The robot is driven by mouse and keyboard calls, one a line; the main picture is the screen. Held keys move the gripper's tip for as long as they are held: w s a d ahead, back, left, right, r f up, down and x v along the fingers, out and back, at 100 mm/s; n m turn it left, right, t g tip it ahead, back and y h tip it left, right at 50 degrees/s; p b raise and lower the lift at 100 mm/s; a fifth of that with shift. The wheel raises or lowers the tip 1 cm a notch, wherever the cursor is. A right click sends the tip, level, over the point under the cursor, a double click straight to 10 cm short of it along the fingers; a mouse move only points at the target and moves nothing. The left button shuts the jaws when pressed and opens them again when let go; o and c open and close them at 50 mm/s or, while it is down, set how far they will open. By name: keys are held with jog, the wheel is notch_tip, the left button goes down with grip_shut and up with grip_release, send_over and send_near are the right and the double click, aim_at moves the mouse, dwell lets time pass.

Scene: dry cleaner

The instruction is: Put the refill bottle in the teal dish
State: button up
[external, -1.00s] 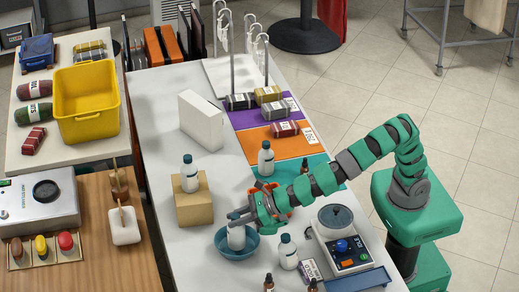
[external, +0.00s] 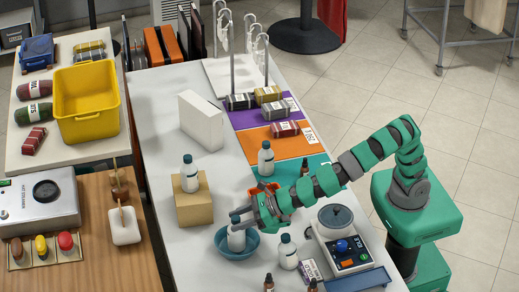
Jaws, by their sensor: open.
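The teal dish (external: 237,252) stands on the white table near its front. A white bottle (external: 236,240) is in the dish, its upper part hidden by my gripper. My gripper (external: 238,221) is open, with its fingers right at the top of this bottle; I cannot tell whether they touch it. Other similar white bottles with dark caps show: one on a cardboard box (external: 189,173), one on the teal mat (external: 265,158), and one right of the dish (external: 287,252). I cannot read their labels to tell which is the refill bottle.
A scale (external: 343,240) with a round pan stands right of the dish. The cardboard box (external: 194,207) is close behind the dish at left. Small dark bottles (external: 269,283) stand at the front edge. A white upright panel (external: 201,122) stands farther back.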

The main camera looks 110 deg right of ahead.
jog(key=p+v, duration=0.2)
jog(key=v, duration=0.9)
jog(key=shift+p, duration=0.3)
jog(key=shift+s, duration=0.1)
jog(key=s+d+r+m+h, duration=0.1)
jog(key=s+d+r+m, duration=0.1)
jog(key=d+r+m, duration=0.4)
jog(key=s+d+r+m+t, duration=0.1)
jog(key=d+r+m, duration=0.1)
jog(key=r+m, duration=0.6)
jog(key=s+d+r+m+h, duration=0.1)
jog(key=s+d+r+m, duration=0.1)
jog(key=d+r+m, duration=0.5)
jog(key=s+d+r+m+t+y, duration=0.1)
jog(key=s+r+m+y, duration=0.3)
jog(key=s+r+m, duration=0.8)
notch_tip(320, 180, up, 4)
jog(key=shift+s+d+r+m, duration=0.3)
jog(key=shift+d+m, duration=0.3)
jog(key=shift+d, duration=0.3)
